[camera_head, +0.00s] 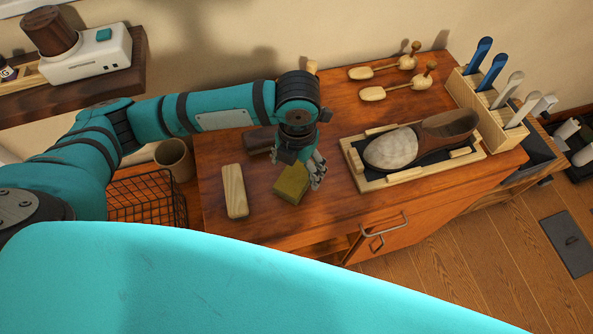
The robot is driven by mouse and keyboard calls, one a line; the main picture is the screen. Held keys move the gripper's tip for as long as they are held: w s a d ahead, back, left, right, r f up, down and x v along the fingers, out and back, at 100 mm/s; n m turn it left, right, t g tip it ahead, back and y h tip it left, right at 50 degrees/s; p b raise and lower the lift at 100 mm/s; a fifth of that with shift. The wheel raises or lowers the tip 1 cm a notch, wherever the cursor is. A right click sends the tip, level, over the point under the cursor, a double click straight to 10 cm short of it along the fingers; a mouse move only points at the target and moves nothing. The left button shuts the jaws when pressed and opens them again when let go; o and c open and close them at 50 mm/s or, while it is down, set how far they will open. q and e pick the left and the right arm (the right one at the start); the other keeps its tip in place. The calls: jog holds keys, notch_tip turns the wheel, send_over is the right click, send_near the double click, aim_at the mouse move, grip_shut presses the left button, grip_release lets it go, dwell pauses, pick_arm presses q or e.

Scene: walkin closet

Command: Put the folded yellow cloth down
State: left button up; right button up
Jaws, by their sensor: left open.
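The folded yellow cloth (291,184) is a small olive-yellow block on the wooden cabinet top (330,110), left of the shoe tray. My left gripper (312,178) is open at the cloth's upper right side, with its fingers pointing down. The fingers partly overlap the cloth's edge, and I cannot tell whether they touch it. The cloth appears to rest on the cabinet top. My right gripper is not in view.
A pale wooden block (235,190) and a dark brush (259,139) lie left of the cloth. A brown shoe (440,134) sits in a wooden tray (373,184) to the right. Shoe trees (398,88) lie behind. A wire basket (145,200) is beside the cabinet.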

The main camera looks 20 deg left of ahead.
aim_at(297, 176)
pick_arm(q)
notch_tip(297, 176, up, 9)
jog(key=shift+b, duration=0.3)
jog(key=shift+d+f, duration=0.1)
jog(key=shift+f, duration=0.05)
dwell(0.3)
